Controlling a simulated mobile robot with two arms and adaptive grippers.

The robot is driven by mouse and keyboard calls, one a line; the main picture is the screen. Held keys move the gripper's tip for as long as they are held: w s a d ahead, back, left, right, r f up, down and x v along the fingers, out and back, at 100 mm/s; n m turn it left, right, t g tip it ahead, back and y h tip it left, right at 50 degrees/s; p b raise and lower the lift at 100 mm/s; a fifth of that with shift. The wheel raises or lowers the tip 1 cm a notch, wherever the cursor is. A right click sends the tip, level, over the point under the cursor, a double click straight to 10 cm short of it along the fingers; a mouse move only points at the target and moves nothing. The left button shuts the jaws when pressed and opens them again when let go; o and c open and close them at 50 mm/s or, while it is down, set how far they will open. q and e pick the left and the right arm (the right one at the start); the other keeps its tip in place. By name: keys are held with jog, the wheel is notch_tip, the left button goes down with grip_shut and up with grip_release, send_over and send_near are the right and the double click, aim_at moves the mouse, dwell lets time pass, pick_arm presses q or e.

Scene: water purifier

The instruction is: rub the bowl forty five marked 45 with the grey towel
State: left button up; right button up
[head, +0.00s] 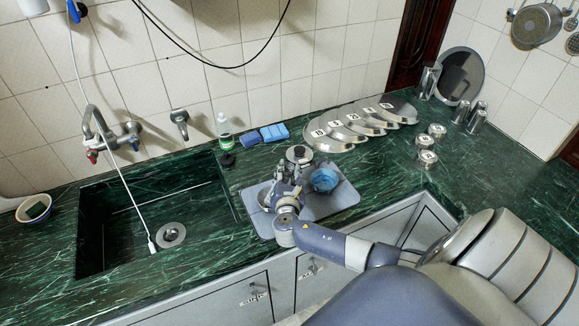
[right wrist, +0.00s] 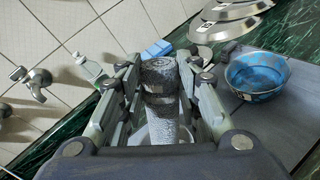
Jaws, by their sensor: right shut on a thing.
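My right gripper (head: 284,182) is over the grey mat (head: 345,198) right of the sink. In the right wrist view its fingers (right wrist: 160,90) are shut on a rolled grey towel (right wrist: 158,72), held upright. A steel bowl (head: 264,199) shows partly beside and under the gripper; its number is hidden. I cannot tell whether the towel touches it. A bowl with blue inside (head: 325,180) stands on the mat to the right of the gripper, also in the right wrist view (right wrist: 256,76). I cannot read a 45 on either bowl. My left gripper is not in view.
The sink (head: 130,225) lies left of the mat. Blue sponges (head: 273,132) and a bottle (head: 224,130) stand near the wall. Small numbered steel containers (head: 427,158) stand to the right.

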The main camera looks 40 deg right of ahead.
notch_tip(320, 180, up, 3)
jog(key=p, duration=0.3)
jog(key=shift+f, duration=0.15)
jog(key=shift+r, duration=3.25)
